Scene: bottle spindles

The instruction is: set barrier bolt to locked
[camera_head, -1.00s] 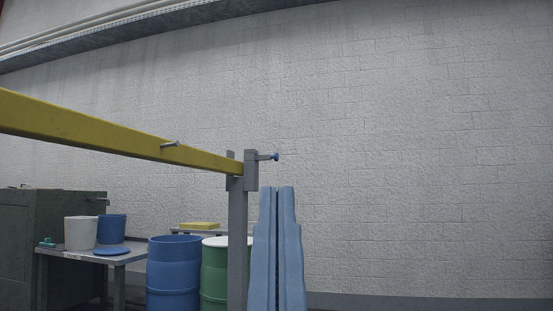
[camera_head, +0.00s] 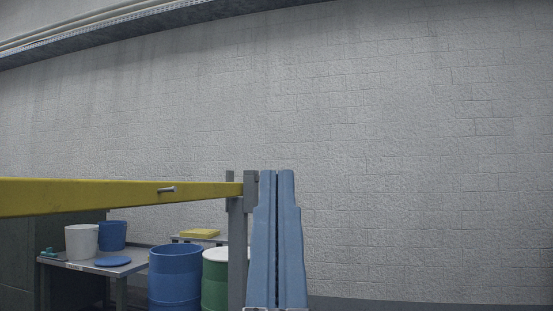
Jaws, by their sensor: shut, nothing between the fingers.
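The yellow barrier bar (camera_head: 110,194) runs across the left half and looks nearly level. Its right end meets a bracket (camera_head: 251,188) on top of a grey post (camera_head: 237,260). A small metal peg (camera_head: 166,189) sticks out of the bar. The bolt with its blue knob, at the right of the bracket, is hidden behind my fingers, so I cannot tell its position. My blue gripper (camera_head: 277,174) points upward with its fingers shut and empty. It overlaps the bracket's right edge in the picture; I cannot tell whether it touches anything.
Behind the bar stand a blue drum (camera_head: 175,280) and a green drum (camera_head: 214,282). A table (camera_head: 95,266) at the left holds a white bucket (camera_head: 81,241), a blue bucket (camera_head: 112,235) and a blue lid (camera_head: 113,261). The space right of my gripper is clear up to the block wall (camera_head: 430,170).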

